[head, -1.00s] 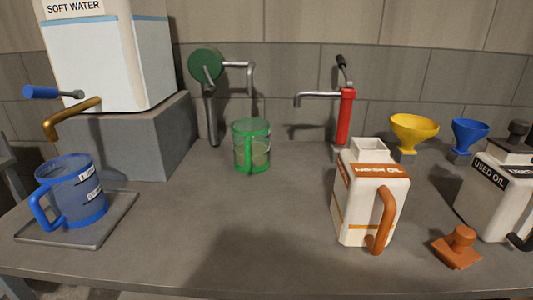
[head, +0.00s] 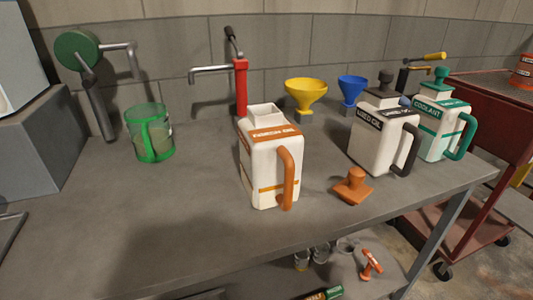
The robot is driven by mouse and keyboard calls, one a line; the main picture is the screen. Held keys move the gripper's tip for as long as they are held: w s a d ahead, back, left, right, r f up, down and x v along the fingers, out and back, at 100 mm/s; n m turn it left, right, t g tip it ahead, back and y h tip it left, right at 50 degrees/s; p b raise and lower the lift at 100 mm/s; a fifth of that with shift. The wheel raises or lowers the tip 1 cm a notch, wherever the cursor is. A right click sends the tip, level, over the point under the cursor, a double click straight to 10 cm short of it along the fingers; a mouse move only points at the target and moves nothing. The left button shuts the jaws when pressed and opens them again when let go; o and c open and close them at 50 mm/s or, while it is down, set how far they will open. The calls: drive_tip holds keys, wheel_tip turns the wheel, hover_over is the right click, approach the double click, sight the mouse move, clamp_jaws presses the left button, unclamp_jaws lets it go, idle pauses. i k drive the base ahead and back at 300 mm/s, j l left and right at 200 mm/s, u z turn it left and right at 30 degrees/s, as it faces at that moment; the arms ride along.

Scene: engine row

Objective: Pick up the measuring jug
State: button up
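A see-through green jug (head: 150,134) stands upright on the grey workbench at the left, below the green hand pump. Its handle faces toward me, and some pale content shows inside. The blue jug with printed labels is out of view; only an edge of the tray under it (head: 10,236) shows at the far left. I cannot tell which of the two jugs is the measuring jug. My gripper is not in view.
A white can with an orange handle (head: 258,160) stands mid-bench, its orange cap (head: 353,186) beside it. The red pump (head: 240,88), yellow funnel (head: 305,92), blue funnel (head: 352,88), used oil can (head: 375,138) and coolant can (head: 432,130) stand behind. The front left bench is clear.

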sight(149, 128)
drive_tip(key=l+u, duration=0.1)
drive_tip(key=u, duration=0.4)
drive_tip(key=i+l+u, duration=0.1)
drive_tip(key=l+u, duration=0.25)
drive_tip(key=l, duration=0.15)
drive_tip(key=l+u, duration=0.35)
drive_tip(key=l, duration=0.2)
drive_tip(key=i, duration=0.05)
